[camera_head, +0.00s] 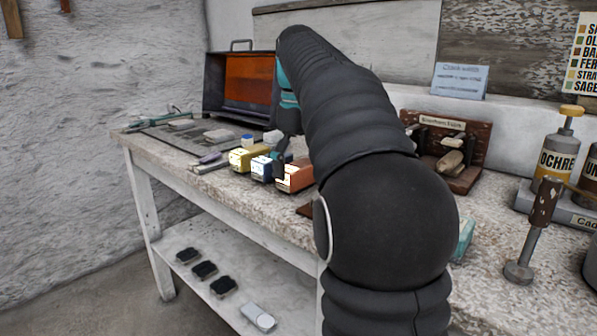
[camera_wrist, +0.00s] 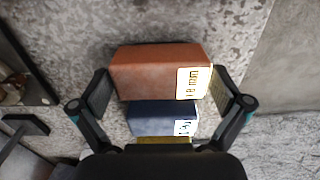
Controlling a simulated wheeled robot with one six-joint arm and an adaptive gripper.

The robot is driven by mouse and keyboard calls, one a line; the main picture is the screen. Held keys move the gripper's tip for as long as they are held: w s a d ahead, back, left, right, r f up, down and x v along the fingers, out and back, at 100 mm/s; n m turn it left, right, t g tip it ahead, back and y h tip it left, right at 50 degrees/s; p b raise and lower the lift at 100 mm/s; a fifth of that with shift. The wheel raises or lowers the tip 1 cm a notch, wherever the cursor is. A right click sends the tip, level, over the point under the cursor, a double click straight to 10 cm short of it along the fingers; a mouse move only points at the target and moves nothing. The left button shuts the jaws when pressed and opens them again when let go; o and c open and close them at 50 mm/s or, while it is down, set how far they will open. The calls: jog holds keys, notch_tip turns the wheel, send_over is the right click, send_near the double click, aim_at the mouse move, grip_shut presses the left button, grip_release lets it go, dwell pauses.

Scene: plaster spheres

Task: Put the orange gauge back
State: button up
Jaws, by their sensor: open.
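The orange gauge (camera_head: 297,176) is a terracotta-orange block standing on the stone-topped bench, at the near end of a row of blocks. In the wrist view the orange block (camera_wrist: 150,72) has a white label with dark marks on its right side. My gripper (camera_wrist: 163,88) is open, with one finger on each side of the orange block and small gaps visible; firm contact does not show. In the head view the gripper (camera_head: 281,163) is low over the row, partly hidden by my arm.
A blue block (camera_head: 262,168) (camera_wrist: 155,118) stands close beside the orange one, then a yellow block (camera_head: 241,160) (camera_wrist: 163,140). An open metal box (camera_head: 213,88) with an orange interior stands behind. A brown wooden rack (camera_head: 483,140) and ochre bottle (camera_head: 557,160) are at right.

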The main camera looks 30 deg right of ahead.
aim_at(299, 164)
jog(key=shift+r+p, duration=0.9)
jog(key=shift+r, duration=2.15)
